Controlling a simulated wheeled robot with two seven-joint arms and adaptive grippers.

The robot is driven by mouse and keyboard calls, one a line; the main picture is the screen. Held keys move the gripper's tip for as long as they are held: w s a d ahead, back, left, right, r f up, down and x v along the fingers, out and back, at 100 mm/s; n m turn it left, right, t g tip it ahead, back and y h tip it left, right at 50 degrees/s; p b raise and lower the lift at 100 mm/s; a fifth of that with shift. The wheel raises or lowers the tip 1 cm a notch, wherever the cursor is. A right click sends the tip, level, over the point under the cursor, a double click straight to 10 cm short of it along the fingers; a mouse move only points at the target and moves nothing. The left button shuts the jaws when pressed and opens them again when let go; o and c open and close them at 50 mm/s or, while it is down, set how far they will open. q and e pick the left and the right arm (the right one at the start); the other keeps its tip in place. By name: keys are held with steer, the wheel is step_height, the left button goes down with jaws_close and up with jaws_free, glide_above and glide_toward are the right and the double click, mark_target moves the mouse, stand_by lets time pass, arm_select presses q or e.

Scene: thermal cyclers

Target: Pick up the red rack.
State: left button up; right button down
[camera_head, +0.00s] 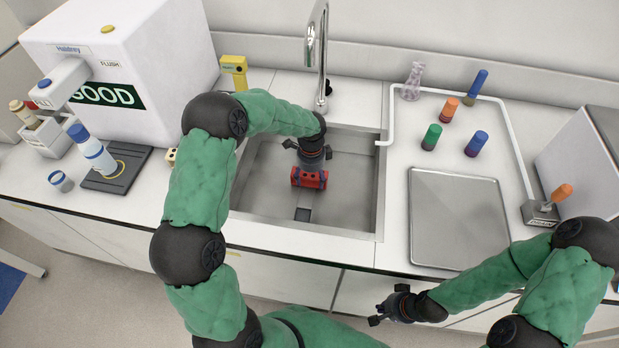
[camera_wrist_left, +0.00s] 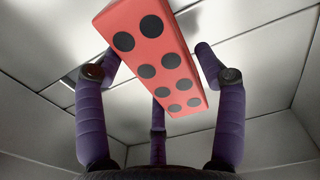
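The red rack (camera_head: 309,179) lies in the sink, directly below my left gripper (camera_head: 312,160) in the head view. In the left wrist view, the red rack (camera_wrist_left: 155,55) shows its top with several dark round holes and sits at a slant between the fingers. The left gripper's fingers (camera_wrist_left: 160,75) are spread around it, with narrow gaps visible at the sides; contact cannot be made out. My right gripper (camera_head: 388,306) hangs in front of the counter, away from the rack, and its fingers are too small to judge.
The metal sink (camera_head: 345,215) has walls around the rack, and a tap (camera_head: 317,50) stands behind it. A metal tray (camera_head: 455,220) and several coloured tubes, including a green one (camera_head: 431,137), are to the right. A white machine (camera_head: 130,60) stands left.

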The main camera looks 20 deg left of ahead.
arm_select(q)
steer(key=c, duration=0.6)
steer(key=shift+o, duration=0.2)
